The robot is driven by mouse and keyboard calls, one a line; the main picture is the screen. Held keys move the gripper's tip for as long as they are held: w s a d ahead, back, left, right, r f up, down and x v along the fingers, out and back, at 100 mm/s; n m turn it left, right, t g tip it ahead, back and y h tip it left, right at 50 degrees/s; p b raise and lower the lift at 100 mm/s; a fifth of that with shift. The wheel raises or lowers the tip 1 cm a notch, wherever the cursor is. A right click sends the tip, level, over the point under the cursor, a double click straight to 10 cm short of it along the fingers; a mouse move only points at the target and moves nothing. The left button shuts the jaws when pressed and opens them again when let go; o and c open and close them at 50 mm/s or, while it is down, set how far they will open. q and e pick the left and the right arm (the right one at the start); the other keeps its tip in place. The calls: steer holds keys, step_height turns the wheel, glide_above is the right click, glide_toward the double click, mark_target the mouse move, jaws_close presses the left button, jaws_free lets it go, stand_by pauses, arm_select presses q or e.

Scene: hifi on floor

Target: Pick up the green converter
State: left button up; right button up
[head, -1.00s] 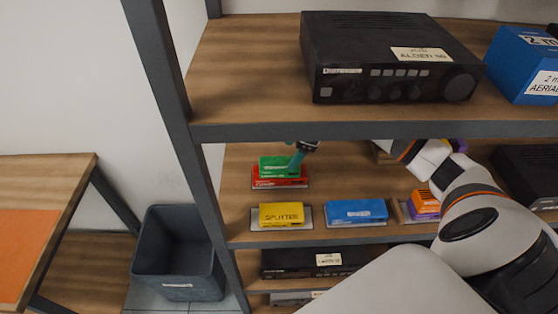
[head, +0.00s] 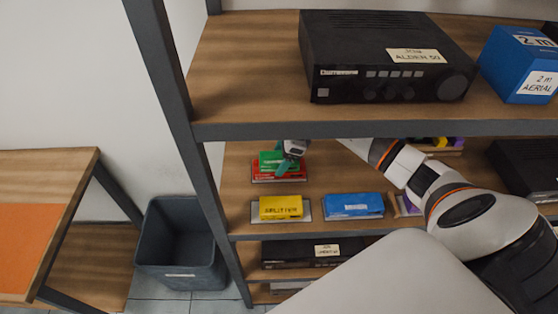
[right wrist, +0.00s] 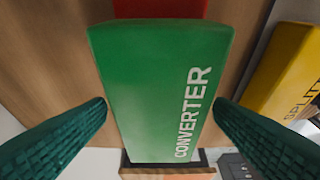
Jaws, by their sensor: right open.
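The green converter (head: 268,160) is a small box lying on top of a red box (head: 262,174) on the middle shelf, at the left. In the right wrist view the green converter (right wrist: 160,85) fills the middle, with its white label readable. My right gripper (head: 284,168) reaches in under the upper shelf and is at the converter, partly covering it. Its two green fingers (right wrist: 160,120) are open, one on each side of the converter, with a small gap visible on both sides. My left gripper is not in view.
The upper shelf board (head: 350,130) with a black amplifier (head: 385,55) is close above my arm. A yellow splitter box (head: 281,207) and a blue box (head: 353,205) sit in front on the same shelf. A grey bin (head: 180,245) stands on the floor at left.

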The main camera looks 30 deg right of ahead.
steer(key=shift+f+b, duration=0.25)
steer(key=shift+b, duration=0.15)
stand_by(0.4)
steer(key=c, duration=1.2)
